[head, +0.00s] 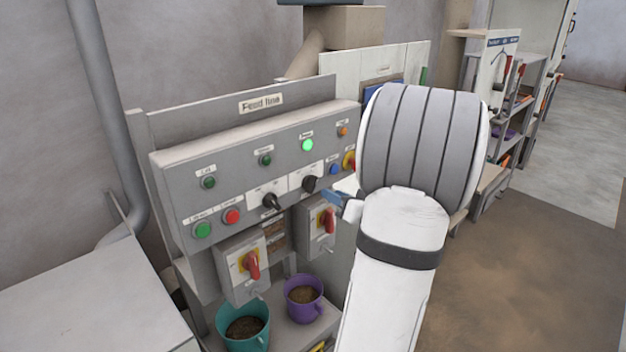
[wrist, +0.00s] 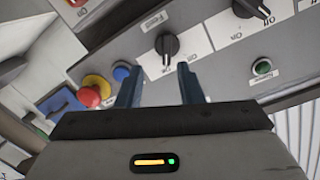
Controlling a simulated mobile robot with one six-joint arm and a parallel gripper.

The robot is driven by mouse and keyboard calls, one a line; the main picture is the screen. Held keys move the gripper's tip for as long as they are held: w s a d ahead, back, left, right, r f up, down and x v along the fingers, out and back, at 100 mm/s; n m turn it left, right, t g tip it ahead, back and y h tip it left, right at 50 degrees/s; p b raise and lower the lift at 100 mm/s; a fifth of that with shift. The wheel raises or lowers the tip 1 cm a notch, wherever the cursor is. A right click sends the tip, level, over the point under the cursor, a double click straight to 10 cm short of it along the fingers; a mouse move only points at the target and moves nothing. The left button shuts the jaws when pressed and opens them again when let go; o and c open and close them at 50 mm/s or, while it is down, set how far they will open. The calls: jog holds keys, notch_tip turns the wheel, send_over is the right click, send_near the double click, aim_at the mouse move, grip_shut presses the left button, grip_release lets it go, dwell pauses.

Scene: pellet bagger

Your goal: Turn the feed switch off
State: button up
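The feed switch is a black rotary knob (head: 310,183) on a white plate, the right one of two such knobs on the grey panel. In the wrist view, the knob (wrist: 167,45) sits under a "Feed" label, with "On" and "Off" marks on its plate. Its pale pointer mark faces down in that picture, nearer the "On" mark. My gripper (wrist: 158,74) is open and empty, its two blue fingers apart, pointing at the panel just short of the knob. In the head view my gripper (head: 338,199) is right of the knob, mostly hidden by my arm.
A second black knob (head: 271,202) is close on the left. A blue button (wrist: 121,73) and a red stop button on yellow (wrist: 90,94) are close on the other side. A green lamp (head: 307,145) is lit above. Red-handled switches (head: 251,264) and cups (head: 304,296) are below.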

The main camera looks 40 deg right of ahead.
aim_at(316, 182)
jog(key=shift+t+y, duration=0.4)
jog(key=shift+y, duration=0.2)
jog(key=w, duration=0.2)
jog(key=w+p, duration=0.1)
jog(key=w, duration=0.1)
jog(key=w+p, duration=0.1)
jog(key=w, duration=0.1)
jog(key=shift+a+r, duration=0.25)
jog(key=shift+c, duration=0.2)
